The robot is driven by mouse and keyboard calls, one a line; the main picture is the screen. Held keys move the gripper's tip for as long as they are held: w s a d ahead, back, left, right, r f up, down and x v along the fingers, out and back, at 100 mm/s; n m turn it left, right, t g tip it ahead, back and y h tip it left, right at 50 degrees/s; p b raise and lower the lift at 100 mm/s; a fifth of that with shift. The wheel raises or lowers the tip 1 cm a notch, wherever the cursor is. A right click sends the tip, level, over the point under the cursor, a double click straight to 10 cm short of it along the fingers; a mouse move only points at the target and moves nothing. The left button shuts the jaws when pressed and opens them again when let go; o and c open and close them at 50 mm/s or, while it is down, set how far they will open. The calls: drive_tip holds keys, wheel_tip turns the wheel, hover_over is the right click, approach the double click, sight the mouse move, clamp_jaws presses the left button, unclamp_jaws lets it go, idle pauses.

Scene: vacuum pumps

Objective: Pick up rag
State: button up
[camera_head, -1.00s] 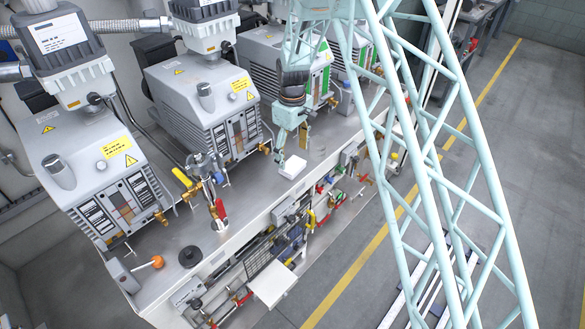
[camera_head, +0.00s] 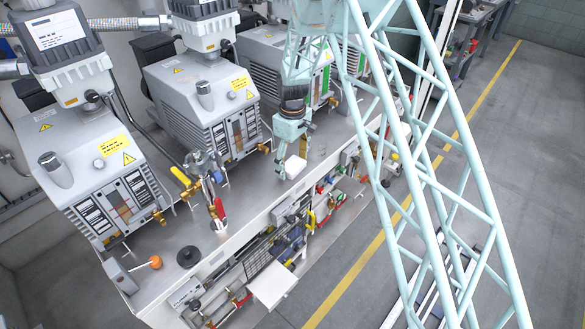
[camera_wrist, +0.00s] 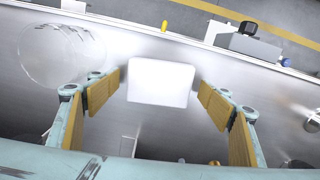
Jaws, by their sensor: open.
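The rag is a white, block-like folded piece (camera_head: 294,167) on the metal bench top near its front edge. In the wrist view the rag (camera_wrist: 161,82) lies ahead of and between my spread fingers. My gripper (camera_head: 290,160) is over the bench at the rag, its fingers pointing down. In the wrist view my gripper (camera_wrist: 165,105) is open, with tan pads on both sides and clear gaps beside the rag. I cannot tell the exact height of the fingertips above the bench.
Grey vacuum pumps (camera_head: 95,180) line the back of the bench (camera_head: 240,205). A valve with a yellow handle (camera_head: 181,176) and a red-handled tool (camera_head: 217,210) stand to the left. Pipes and fittings (camera_head: 310,215) fill the shelf below the front edge. Bench around the rag is mostly clear.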

sight(293, 165)
idle(0.3)
drive_tip(key=c, duration=0.9)
drive_tip(key=shift+r, duration=0.2)
drive_tip(key=shift+r+p, duration=0.45)
drive_tip(key=shift+r, duration=1)
drive_tip(key=shift+s+r, duration=0.15)
drive_tip(key=shift+r, duration=0.05)
drive_tip(key=s+d+r+p, duration=0.1)
drive_tip(key=s+d+p, duration=0.1)
drive_tip(key=s, duration=1.3)
drive_tip(key=shift+s+d+r, duration=0.15)
drive_tip(key=shift+s, duration=0.1)
